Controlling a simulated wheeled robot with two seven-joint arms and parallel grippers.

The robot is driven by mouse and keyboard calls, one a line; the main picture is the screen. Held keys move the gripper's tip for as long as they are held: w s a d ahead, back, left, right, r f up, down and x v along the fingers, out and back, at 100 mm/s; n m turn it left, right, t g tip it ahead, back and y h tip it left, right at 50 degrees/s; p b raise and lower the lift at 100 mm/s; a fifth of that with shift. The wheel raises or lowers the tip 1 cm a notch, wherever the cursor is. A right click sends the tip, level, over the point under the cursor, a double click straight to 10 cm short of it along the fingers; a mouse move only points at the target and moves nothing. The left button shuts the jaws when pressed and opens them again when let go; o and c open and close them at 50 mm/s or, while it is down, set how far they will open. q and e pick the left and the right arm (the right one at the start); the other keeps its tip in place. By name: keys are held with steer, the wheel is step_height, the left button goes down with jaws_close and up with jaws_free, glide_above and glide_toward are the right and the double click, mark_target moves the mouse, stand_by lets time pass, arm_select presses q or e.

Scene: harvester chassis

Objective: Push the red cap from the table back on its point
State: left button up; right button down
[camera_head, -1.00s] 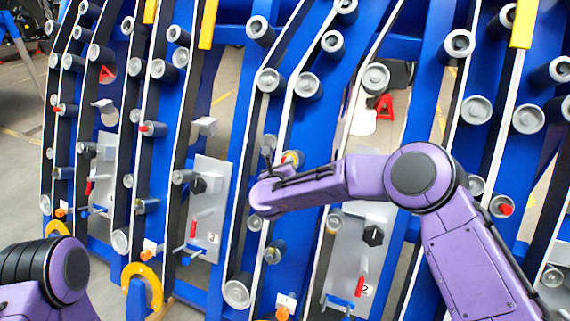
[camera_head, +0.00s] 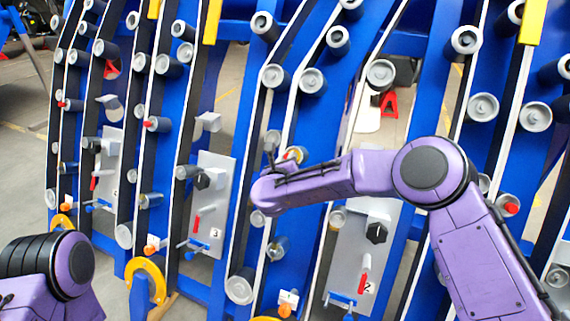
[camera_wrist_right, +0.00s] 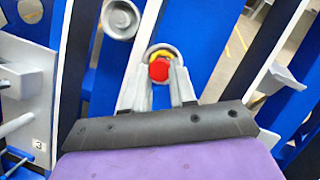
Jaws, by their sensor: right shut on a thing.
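The red cap (camera_wrist_right: 159,70) sits between the fingertips of my right gripper (camera_wrist_right: 158,80) in the right wrist view. Behind it, in line with it, are a yellow ring and the round grey end of a roller (camera_wrist_right: 176,54). I cannot tell whether the cap touches this end. In the head view, my right gripper (camera_head: 280,157) is at the middle of the chassis, and the red cap (camera_head: 294,154) shows small beside a roller end there. My left arm shows at the lower left, but its gripper is out of the picture. No table is in view.
Blue chassis beams (camera_head: 232,190) with several grey rollers (camera_head: 275,77) stand close around my right gripper. Other red caps (camera_head: 152,122) sit on rollers to the left and right (camera_head: 512,208). Grey plates (camera_head: 210,215) with black knobs and red handles are lower down.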

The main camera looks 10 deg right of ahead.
steer(key=shift+w+d+f, duration=0.1)
steer(key=shift+w, duration=0.1)
stand_by(0.4)
steer(key=shift+b, duration=0.5)
stand_by(0.8)
steer(key=shift+w+d+f+b, duration=0.55)
steer(key=shift+w+b, duration=0.25)
steer(key=shift+b, duration=0.25)
stand_by(0.4)
